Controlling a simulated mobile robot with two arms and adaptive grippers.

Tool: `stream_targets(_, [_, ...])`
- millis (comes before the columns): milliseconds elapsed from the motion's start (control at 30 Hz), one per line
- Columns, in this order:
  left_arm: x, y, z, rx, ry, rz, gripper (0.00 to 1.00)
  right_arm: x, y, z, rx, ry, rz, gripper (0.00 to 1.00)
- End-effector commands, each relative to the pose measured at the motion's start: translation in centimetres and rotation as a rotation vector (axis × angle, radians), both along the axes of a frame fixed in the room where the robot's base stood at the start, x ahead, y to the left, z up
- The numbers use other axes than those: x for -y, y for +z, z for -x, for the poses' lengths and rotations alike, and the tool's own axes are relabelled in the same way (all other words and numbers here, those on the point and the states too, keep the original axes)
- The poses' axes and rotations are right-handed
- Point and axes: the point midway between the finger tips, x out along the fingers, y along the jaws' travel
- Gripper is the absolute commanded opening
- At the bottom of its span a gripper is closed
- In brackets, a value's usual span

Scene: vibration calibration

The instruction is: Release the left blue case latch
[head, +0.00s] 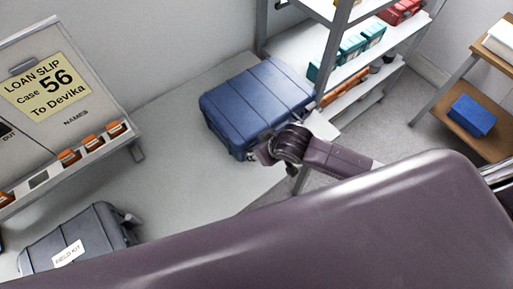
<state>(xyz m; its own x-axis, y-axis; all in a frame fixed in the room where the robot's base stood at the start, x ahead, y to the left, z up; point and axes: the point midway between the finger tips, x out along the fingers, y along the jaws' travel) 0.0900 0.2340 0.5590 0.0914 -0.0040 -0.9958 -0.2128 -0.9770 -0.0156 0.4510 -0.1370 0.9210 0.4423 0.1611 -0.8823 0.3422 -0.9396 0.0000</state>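The blue case (258,98) lies closed on the pale bench, its ribbed lid facing up. My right gripper (262,154), whose wrist comes in from the right, is at the near lower edge of this case. The gripper is small, dark and seen at an angle, so its finger opening and any contact are unclear. The latches are on or near that front edge; the gripper covers part of it, and I cannot make out whether the left latch is fastened. My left gripper is not in view.
A grey-blue case (75,236) labelled FIELD KIT sits at lower left. A board (50,95) with a loan slip for case 56 stands behind it. A metal shelf (345,45) borders the blue case on the right. My large purple arm link blocks the foreground. Bare bench (180,175) lies between the cases.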

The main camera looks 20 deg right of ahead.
Motion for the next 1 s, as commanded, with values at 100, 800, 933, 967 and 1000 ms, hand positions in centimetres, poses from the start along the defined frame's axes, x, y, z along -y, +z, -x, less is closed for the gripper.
stream_targets(100, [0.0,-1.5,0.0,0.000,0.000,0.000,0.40,0.2,-0.9,0.6,0.099,0.000,-0.037,0.09])
stream_targets(800, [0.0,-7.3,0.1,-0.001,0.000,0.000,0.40,0.4,-1.8,1.0,0.446,-0.003,-0.163,0.09])
stream_targets(933, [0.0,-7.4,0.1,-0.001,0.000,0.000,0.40,0.4,-1.7,1.0,0.458,-0.002,-0.167,0.09])
stream_targets(967, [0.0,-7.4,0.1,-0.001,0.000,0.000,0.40,0.4,-1.7,1.0,0.459,-0.002,-0.167,0.09])
stream_targets(1000, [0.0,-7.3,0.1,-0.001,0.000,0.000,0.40,0.4,-1.6,1.0,0.461,-0.001,-0.167,0.09])
